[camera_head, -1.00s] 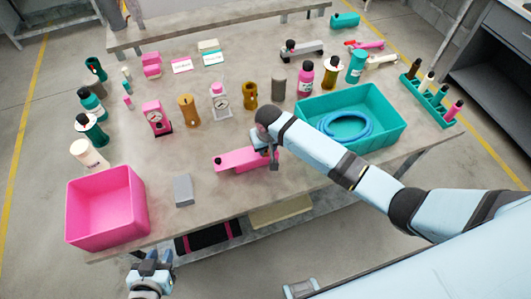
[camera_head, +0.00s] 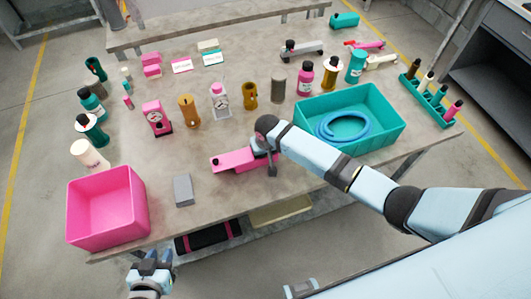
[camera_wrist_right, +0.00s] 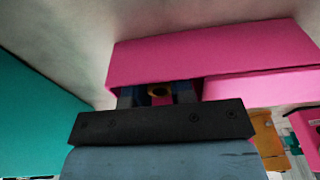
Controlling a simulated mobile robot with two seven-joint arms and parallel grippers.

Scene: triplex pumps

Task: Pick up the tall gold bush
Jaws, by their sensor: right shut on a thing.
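The pink pump block (camera_head: 240,161) lies near the front middle of the table; it also shows in the right wrist view (camera_wrist_right: 215,55). My right gripper (camera_head: 268,158) is at the right end of this block. In the right wrist view, my right gripper (camera_wrist_right: 160,96) is shut on a small gold bush (camera_wrist_right: 160,92), whose ring end shows between the fingers, close under the pink block. Its height is hidden. My left gripper (camera_head: 151,262) is open and empty, in front of the table's edge.
A pink bin (camera_head: 106,229) stands at the front left, and a teal bin (camera_head: 375,137) with a blue ring is at the right. A grey block (camera_head: 183,190) lies between. Gold bodies (camera_head: 188,112) and several bottles stand behind.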

